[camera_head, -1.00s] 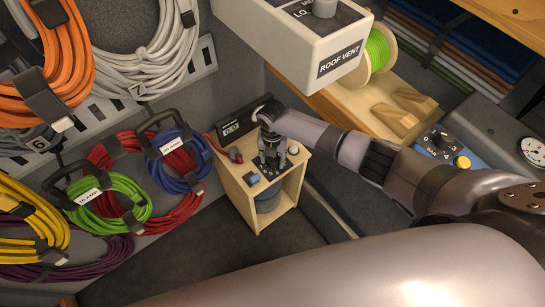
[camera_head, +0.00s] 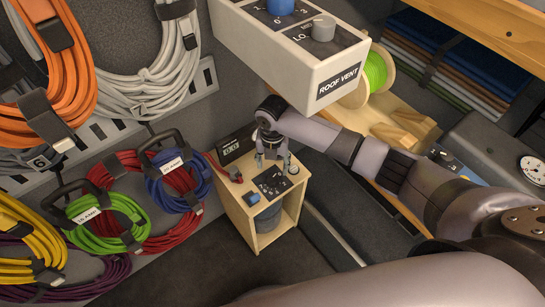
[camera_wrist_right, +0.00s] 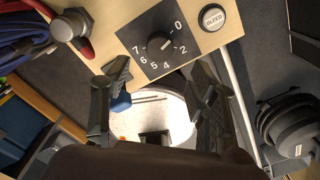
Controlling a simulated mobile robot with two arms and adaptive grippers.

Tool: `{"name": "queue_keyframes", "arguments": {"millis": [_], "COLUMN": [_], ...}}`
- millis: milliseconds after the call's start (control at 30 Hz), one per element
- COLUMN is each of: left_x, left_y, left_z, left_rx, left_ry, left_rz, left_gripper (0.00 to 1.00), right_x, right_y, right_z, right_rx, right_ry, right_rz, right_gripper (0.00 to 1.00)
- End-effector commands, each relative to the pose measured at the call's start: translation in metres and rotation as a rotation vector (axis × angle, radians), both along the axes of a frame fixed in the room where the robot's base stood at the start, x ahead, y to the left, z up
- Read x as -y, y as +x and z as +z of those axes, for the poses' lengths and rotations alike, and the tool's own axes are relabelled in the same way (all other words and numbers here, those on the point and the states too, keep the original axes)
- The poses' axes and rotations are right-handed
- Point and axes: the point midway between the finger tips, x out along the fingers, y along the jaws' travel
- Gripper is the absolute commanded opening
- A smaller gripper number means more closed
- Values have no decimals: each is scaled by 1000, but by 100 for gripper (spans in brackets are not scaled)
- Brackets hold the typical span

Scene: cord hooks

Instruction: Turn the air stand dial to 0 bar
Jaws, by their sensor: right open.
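The air stand (camera_head: 231,206) is a small wooden cabinet in the head view, with a dark dial panel on top. Its dial (camera_wrist_right: 160,45) is a round black knob on a black plate numbered around 0 to 7. A small display (camera_head: 231,148) behind the stand's top seems to read 0.0. My right gripper (camera_head: 272,161) is open and empty above the panel, apart from the dial. In the right wrist view its fingers (camera_wrist_right: 160,74) are spread below the dial. My left gripper is not visible.
A BLEED button (camera_wrist_right: 212,18) sits beside the dial plate. Coiled cords (camera_head: 110,222) hang at left.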

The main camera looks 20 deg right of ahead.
Motion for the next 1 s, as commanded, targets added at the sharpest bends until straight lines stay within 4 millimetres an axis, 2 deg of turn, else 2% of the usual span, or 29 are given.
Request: {"name": "queue_keyframes", "arguments": {"millis": [100, 300, 833, 933, 1000], "left_x": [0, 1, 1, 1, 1], "left_y": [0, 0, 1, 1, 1], "left_z": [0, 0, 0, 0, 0], "left_rx": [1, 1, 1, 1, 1], "left_ry": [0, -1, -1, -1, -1], "left_rz": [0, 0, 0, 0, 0], "left_gripper": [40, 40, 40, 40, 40], "right_x": [0, 0, 0, -6, -16], "right_y": [1, 0, 0, -6, -17], "right_z": [19, 32, 32, 30, 25], "right_rx": [3, 0, -1, 0, 1], "right_ry": [1, 0, 0, 11, 31], "right_rz": [2, 0, 0, -22, -69], "right_gripper": [54, 54, 54, 54, 54]}}
